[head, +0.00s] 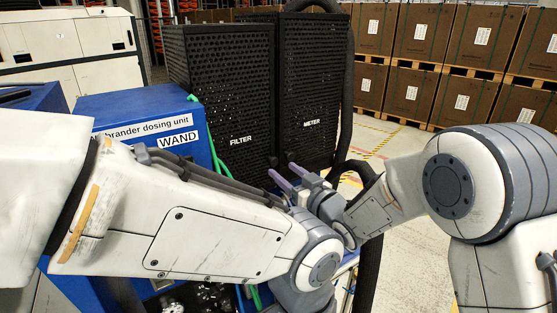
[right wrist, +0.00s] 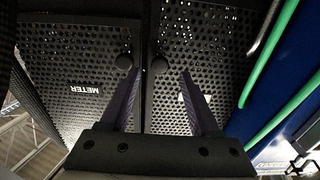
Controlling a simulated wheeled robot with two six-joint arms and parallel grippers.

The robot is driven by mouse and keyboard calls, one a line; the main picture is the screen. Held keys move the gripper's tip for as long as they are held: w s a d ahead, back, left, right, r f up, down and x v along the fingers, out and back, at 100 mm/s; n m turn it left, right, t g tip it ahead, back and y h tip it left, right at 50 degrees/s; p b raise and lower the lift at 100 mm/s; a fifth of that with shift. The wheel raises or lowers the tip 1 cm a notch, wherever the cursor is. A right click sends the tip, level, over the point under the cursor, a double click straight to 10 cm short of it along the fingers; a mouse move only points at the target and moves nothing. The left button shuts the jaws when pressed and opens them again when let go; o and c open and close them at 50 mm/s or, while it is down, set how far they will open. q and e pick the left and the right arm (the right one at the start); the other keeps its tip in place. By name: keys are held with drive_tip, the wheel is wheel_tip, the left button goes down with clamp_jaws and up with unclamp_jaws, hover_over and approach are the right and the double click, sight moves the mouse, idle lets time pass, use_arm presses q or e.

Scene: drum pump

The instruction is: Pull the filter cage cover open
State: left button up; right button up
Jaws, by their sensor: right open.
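The black perforated filter cage cover (head: 222,85), marked FILTER, looks shut beside the matching METER cover (head: 312,85). In the right wrist view, which looks upside down, the filter cover (right wrist: 205,45) is on the right and the meter cover (right wrist: 75,45) on the left. The round filter knob (right wrist: 160,65) and meter knob (right wrist: 124,62) sit either side of the seam. My right gripper (head: 283,174) is open at the lower front of the cages. Between its purple fingers (right wrist: 160,75) the filter knob shows, apparently ungripped; the meter knob is just outside the left finger. My left gripper is out of sight.
A blue dosing unit (head: 150,105) with a WAND label stands left of the cages, with green hoses (right wrist: 270,60) near it. A thick black hose (head: 347,100) runs down the cages' right side. Boxes on pallets (head: 415,90) stand behind. The floor at right is clear.

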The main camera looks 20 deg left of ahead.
sight(275, 163)
drive_tip(key=shift+p+x, duration=0.55)
drive_tip(key=shift+x, duration=1.35)
clamp_jaws()
